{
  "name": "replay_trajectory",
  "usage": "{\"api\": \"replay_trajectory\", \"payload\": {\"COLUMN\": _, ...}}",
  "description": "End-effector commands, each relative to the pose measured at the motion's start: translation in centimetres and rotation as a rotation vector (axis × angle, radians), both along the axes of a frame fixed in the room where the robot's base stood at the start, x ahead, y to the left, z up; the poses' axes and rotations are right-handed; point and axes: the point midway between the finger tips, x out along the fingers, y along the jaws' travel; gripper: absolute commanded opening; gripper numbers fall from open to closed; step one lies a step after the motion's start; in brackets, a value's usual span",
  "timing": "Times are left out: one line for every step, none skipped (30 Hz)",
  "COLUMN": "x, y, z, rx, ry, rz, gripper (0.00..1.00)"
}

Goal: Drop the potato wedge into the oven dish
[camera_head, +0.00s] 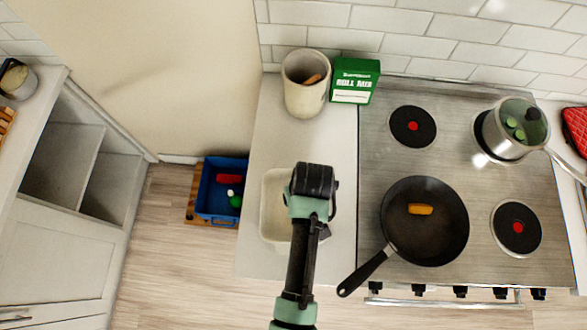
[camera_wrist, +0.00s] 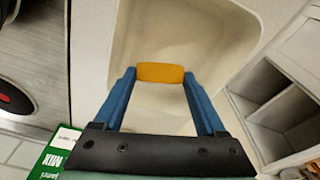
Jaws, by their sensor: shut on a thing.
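My gripper (camera_wrist: 160,76) has its two blue fingers shut on an orange-yellow potato wedge (camera_wrist: 160,72), held crosswise between the fingertips. The oven dish (camera_wrist: 215,25) is a cream, rounded rectangular dish, seen behind and below the wedge in the wrist view. In the head view the oven dish (camera_head: 270,205) stands on the counter left of the stove, its right part covered by my arm. The held wedge and the fingertips are hidden there. The wedge appears to be over the dish; its height above the bottom is hard to tell.
A beige crock (camera_head: 305,95) and a green box (camera_head: 354,72) stand behind. A lidded pot (camera_head: 505,135) is at right. A blue bin (camera_head: 215,205) is on the floor.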

Motion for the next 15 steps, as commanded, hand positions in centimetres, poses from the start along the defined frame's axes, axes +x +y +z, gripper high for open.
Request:
{"api": "replay_trajectory", "payload": {"x": 0.01, "y": 0.00, "z": -0.30, "rx": 0.000, "ry": 0.000, "rz": 0.000, "gripper": 0.22}}
{"api": "replay_trajectory", "payload": {"x": 0.01, "y": 0.00, "z": -0.28, "rx": 0.000, "ry": 0.000, "rz": 0.000, "gripper": 0.22}}
{"api": "replay_trajectory", "payload": {"x": 0.01, "y": 0.00, "z": -0.24, "rx": 0.000, "ry": 0.000, "rz": 0.000, "gripper": 0.22}}
{"api": "replay_trajectory", "payload": {"x": 0.01, "y": 0.00, "z": -0.20, "rx": 0.000, "ry": 0.000, "rz": 0.000, "gripper": 0.22}}
{"api": "replay_trajectory", "payload": {"x": 0.01, "y": 0.00, "z": -0.17, "rx": 0.000, "ry": 0.000, "rz": 0.000, "gripper": 0.22}}
{"api": "replay_trajectory", "payload": {"x": 0.01, "y": 0.00, "z": -0.15, "rx": 0.000, "ry": 0.000, "rz": 0.000, "gripper": 0.22}}
{"api": "replay_trajectory", "payload": {"x": 0.01, "y": 0.00, "z": -0.14, "rx": 0.000, "ry": 0.000, "rz": 0.000, "gripper": 0.22}}
{"api": "replay_trajectory", "payload": {"x": 0.01, "y": 0.00, "z": -0.14, "rx": 0.000, "ry": 0.000, "rz": 0.000, "gripper": 0.22}}
{"api": "replay_trajectory", "payload": {"x": 0.01, "y": 0.00, "z": -0.14, "rx": 0.000, "ry": 0.000, "rz": 0.000, "gripper": 0.79}}
{"api": "replay_trajectory", "payload": {"x": 0.01, "y": 0.00, "z": -0.14, "rx": 0.000, "ry": 0.000, "rz": 0.000, "gripper": 0.84}}
{"api": "replay_trajectory", "payload": {"x": 0.01, "y": 0.00, "z": -0.14, "rx": 0.000, "ry": 0.000, "rz": 0.000, "gripper": 0.90}}
{"api": "replay_trajectory", "payload": {"x": 0.01, "y": 0.00, "z": -0.14, "rx": 0.000, "ry": 0.000, "rz": 0.000, "gripper": 0.97}}
{"api": "replay_trajectory", "payload": {"x": 0.01, "y": -0.01, "z": -0.14, "rx": 0.000, "ry": 0.000, "rz": 0.000, "gripper": 1.00}}
{"api": "replay_trajectory", "payload": {"x": 0.01, "y": 0.00, "z": -0.14, "rx": 0.000, "ry": 0.000, "rz": 0.000, "gripper": 1.00}}
{"api": "replay_trajectory", "payload": {"x": 0.01, "y": 0.00, "z": -0.14, "rx": 0.000, "ry": 0.000, "rz": 0.000, "gripper": 1.00}}
